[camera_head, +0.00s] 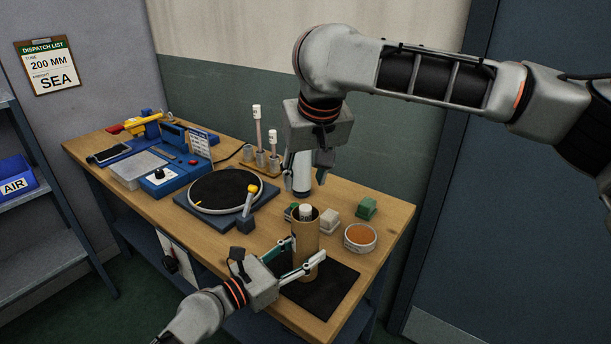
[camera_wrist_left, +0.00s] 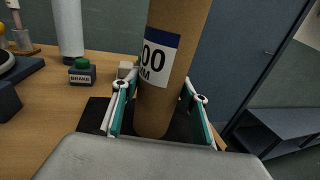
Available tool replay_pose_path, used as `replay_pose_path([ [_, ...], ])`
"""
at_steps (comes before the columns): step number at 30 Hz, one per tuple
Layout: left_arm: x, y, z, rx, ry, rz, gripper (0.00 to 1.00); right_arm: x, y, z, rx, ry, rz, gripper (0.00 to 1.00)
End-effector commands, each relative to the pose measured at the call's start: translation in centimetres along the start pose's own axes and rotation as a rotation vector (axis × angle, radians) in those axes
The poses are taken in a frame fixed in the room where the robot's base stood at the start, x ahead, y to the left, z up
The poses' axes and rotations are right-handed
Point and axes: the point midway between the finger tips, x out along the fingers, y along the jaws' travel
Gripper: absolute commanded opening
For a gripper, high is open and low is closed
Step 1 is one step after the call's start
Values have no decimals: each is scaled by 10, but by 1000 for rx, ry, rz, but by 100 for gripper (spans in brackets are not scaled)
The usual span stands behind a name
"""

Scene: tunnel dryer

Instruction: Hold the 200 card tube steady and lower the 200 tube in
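The brown 200 card tube (camera_head: 305,243) stands upright on the black mat, its blue-and-white label showing in the left wrist view (camera_wrist_left: 158,58). My left gripper (camera_head: 306,255) is shut on it low down, one finger on each side. The white top of the 200 tube (camera_head: 305,211) shows at the card tube's mouth; the rest is hidden inside. My right gripper (camera_head: 306,172) is above and behind the card tube, apart from the 200 tube. Its fingers look spread. A white cylinder (camera_head: 302,178) appears between or behind them; I cannot tell whether they touch it.
A rack (camera_head: 262,162) holds white-capped tubes behind the turntable (camera_head: 225,191). The brake block (camera_wrist_left: 81,74) is near the card tube. A green block (camera_head: 367,207) and a round orange-filled dish (camera_head: 360,237) lie to the right. The black mat (camera_head: 335,290) has bare room in front.

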Motion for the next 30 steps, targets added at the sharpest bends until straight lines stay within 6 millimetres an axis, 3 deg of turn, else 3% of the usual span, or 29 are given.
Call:
replay_pose_path([
  [14,-6,0,-1,1,1,1,59,0,0,0,0,0,0,38],
  [30,-101,0,-1,0,3,0,59,0,0,0,0,0,0,38],
])
